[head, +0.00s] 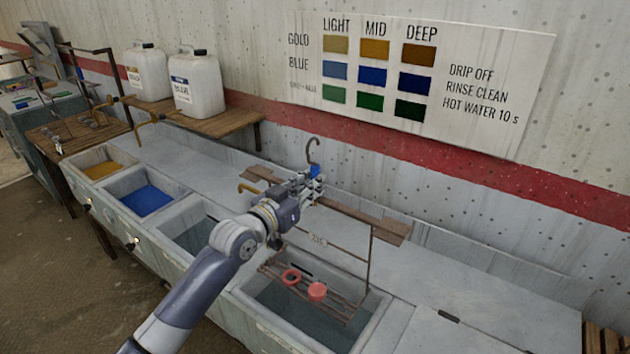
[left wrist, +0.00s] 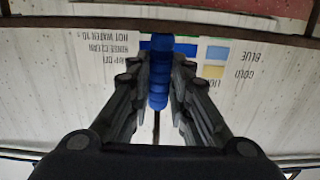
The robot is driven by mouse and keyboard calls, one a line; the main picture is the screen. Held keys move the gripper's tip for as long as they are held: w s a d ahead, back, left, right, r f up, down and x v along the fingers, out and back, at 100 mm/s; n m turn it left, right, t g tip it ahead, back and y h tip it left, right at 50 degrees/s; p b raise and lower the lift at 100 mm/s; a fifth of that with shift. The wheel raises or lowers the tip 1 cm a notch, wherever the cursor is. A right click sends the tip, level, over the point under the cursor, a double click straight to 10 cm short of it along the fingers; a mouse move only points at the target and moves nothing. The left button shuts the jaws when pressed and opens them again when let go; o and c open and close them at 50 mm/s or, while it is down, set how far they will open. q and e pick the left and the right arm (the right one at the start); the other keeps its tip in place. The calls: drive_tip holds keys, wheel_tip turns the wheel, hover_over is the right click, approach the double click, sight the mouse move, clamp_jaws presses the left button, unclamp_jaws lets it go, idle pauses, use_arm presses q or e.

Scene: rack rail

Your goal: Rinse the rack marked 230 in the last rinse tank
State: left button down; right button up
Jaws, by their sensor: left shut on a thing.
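My left gripper (head: 313,184) is shut on the blue grip (head: 315,170) of a rack. The left wrist view shows this blue grip (left wrist: 159,75) between both fingers. A hook rises above the grip. The rack's thin brown frame (head: 370,262) hangs below with a small tag (head: 318,240), too small to read surely. Its lower bars carry two red pieces, one ring-like (head: 291,277) and one rounder (head: 317,291). The rack's lower part is over the rightmost open tank (head: 375,335), which holds dark clear liquid; whether it touches the liquid I cannot tell. My right gripper is out of view.
Left of it stand a grey-water tank (head: 192,238), a blue tank (head: 146,200) and a gold tank (head: 101,170). A wooden board (head: 390,228) lies behind the rack. White jugs (head: 196,85) stand on a shelf.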

use_arm(q)
drive_tip(key=c, duration=2.1)
unclamp_jaws()
drive_tip(key=shift+s+a+f+b, duration=0.1)
drive_tip(key=shift+s+f+b, duration=0.05)
drive_tip(key=shift+f+b, duration=0.45)
clamp_jaws()
wheel_tip(320, 180, down, 18)
drive_tip(key=b, duration=1.3)
drive_tip(key=shift+s+f, duration=0.2)
drive_tip(key=shift+f, duration=0.05)
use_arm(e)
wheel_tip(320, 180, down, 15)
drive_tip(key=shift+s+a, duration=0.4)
use_arm(q)
drive_tip(key=shift+a, duration=0.1)
drive_tip(key=shift+s, duration=0.15)
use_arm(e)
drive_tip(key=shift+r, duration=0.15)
